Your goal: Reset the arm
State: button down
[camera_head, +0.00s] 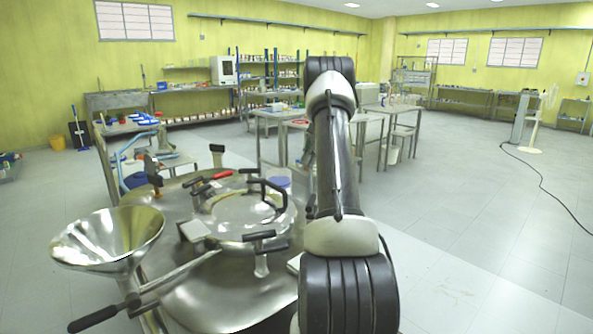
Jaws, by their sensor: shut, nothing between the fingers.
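My arm (335,150) rises from the bottom right of the middle and stretches away, its far black joint (330,68) high in the picture. My gripper cannot be seen; the arm's end is hidden behind the arm or out of the picture. The steel reactor (215,295) stands to the left of my arm, with a round lid (240,212) held by several black-handled clamps. A steel funnel (108,240) sits at the reactor's left side.
A long black-gripped handle (95,318) juts out at the lower left. Behind the reactor stands a bench (108,165) with blue items. Steel tables (270,118) stand farther back. A cable (545,185) lies on the right floor, which is otherwise mostly clear.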

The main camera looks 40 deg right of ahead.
jog(key=shift+d+r, duration=0.15)
notch_tip(320, 180, down, 6)
jog(key=s+r+m+h, duration=0.1)
jog(key=s+m, duration=0.1)
jog(key=m, duration=0.9)
jog(key=s+a+r+m+t+h, duration=0.1)
jog(key=s+a+r, duration=0.3)
jog(key=s+a, duration=0.4)
jog(key=s+a+r+m+t+h, duration=0.2)
jog(key=s+a+r+m, duration=0.1)
jog(key=s+a, duration=0.6)
jog(key=s+a+r+m+t+h, duration=0.1)
jog(key=s+a+r, duration=0.5)
jog(key=a, duration=0.9)
jog(key=shift+s+m+h, duration=0.7)
jog(key=shift+s+m, duration=0.3)
jog(key=shift+s, duration=0.65)
